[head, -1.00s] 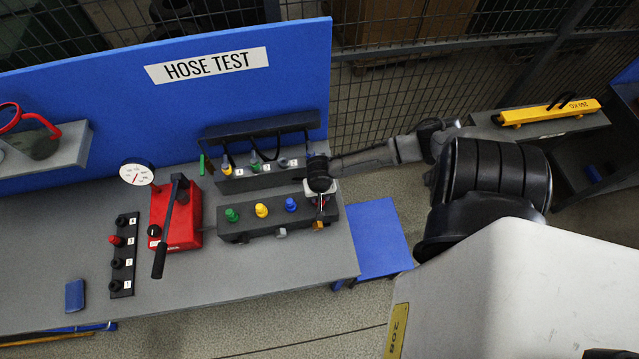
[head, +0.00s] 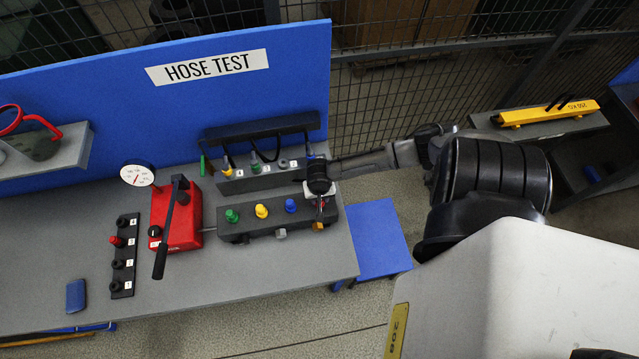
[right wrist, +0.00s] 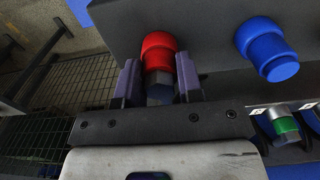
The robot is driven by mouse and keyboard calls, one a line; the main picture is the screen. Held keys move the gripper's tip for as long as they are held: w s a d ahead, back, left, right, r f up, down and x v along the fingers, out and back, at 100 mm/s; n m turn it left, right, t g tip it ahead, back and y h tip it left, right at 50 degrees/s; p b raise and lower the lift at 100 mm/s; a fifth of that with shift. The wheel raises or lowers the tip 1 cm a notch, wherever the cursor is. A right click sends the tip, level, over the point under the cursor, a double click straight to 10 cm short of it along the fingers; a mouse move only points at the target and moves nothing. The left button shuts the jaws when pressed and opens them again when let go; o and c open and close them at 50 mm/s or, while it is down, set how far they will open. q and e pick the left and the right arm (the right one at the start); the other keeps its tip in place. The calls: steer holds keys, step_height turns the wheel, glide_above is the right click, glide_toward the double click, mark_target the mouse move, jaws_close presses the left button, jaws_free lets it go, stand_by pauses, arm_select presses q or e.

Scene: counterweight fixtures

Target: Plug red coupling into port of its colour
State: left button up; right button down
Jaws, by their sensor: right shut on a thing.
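My right gripper (head: 320,194) is over the right end of the dark port block (head: 263,227), at the bench's right side. In the right wrist view my right gripper (right wrist: 158,82) has its fingers on both sides of a metal hex body, the red coupling (right wrist: 160,90). A red cylinder (right wrist: 158,48) stands directly beyond it, in line with it against the block. I cannot tell whether the two are fully joined. The blue port (right wrist: 267,48) is beside it. The block also bears green (head: 232,215) and yellow (head: 262,210) ports. My left gripper is out of view.
A rack (head: 235,182) behind the block holds other couplings with hoses; a green-banded one (right wrist: 286,128) shows in the wrist view. A red hand pump (head: 182,222) with a gauge (head: 137,175) stands left of the block. A black strip (head: 123,255) lies farther left. The bench front is clear.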

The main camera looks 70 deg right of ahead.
steer(key=shift+f, duration=0.25)
steer(key=c, duration=1.1)
jaws_free()
steer(key=o, duration=0.4)
steer(key=shift+s+d, duration=0.1)
steer(key=shift+s, duration=0.05)
steer(key=shift+w+a+r, duration=0.1)
steer(key=shift+w+a, duration=0.1)
steer(key=shift+w, duration=0.05)
steer(key=shift+s, duration=0.1)
steer(key=shift+d, duration=0.1)
steer(key=shift+r, duration=0.1)
